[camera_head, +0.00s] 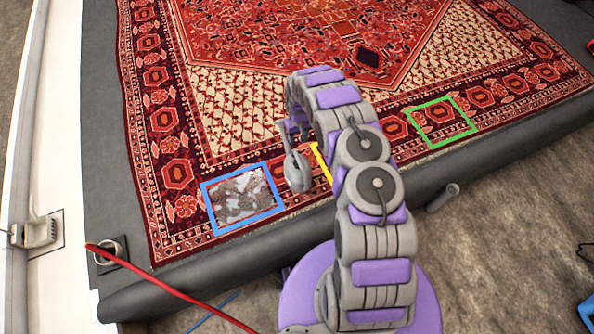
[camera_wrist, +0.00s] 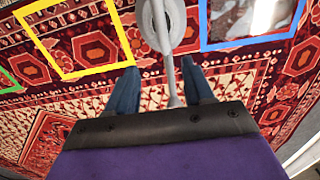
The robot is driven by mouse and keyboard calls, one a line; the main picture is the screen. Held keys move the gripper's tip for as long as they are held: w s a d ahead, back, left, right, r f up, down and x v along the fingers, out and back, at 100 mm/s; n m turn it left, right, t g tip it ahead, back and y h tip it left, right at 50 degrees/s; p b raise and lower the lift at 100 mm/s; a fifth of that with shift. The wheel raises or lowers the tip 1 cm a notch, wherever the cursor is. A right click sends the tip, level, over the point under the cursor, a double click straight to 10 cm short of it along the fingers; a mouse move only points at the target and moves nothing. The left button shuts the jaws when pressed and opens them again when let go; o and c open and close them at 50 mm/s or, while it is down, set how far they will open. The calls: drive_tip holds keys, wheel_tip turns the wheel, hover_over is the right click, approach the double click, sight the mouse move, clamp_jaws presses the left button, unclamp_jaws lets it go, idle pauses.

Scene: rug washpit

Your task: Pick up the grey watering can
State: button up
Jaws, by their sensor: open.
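The grey watering can (camera_head: 297,172) stands on the patterned rug between the blue and yellow frames, its thin spout pointing toward the far side. In the wrist view the watering can (camera_wrist: 160,22) is at the top middle, with its thin stem reaching down between my fingers. My gripper (camera_wrist: 158,72) is open, with one dark blue finger on each side of the stem. No contact shows. In the head view my arm arches over beside the can, and my fingertips are hard to make out there.
A blue frame (camera_head: 208,208) around a pale wet patch lies left of the can. A yellow frame (camera_wrist: 68,78) lies on its other side, and a green frame (camera_head: 472,128) farther right. A red hose (camera_head: 170,284) crosses the near left edge. The rug's (camera_head: 330,20) far part is clear.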

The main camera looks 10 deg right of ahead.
sight(297, 155)
wheel_tip(297, 155, down, 10)
drive_tip(key=b, duration=0.2)
drive_tip(key=shift+s+f+b, duration=0.15)
drive_tip(key=shift+f+b, duration=0.1)
drive_tip(key=shift+b, duration=0.1)
drive_tip(key=shift+a+f+b, duration=0.15)
drive_tip(key=shift+f+b, duration=0.45)
drive_tip(key=shift+f, duration=0.7)
drive_tip(key=shift+a+f+b, duration=0.15)
drive_tip(key=shift+f+b, duration=0.4)
drive_tip(key=shift+f, duration=0.75)
drive_tip(key=shift+r, duration=0.1)
clamp_jaws()
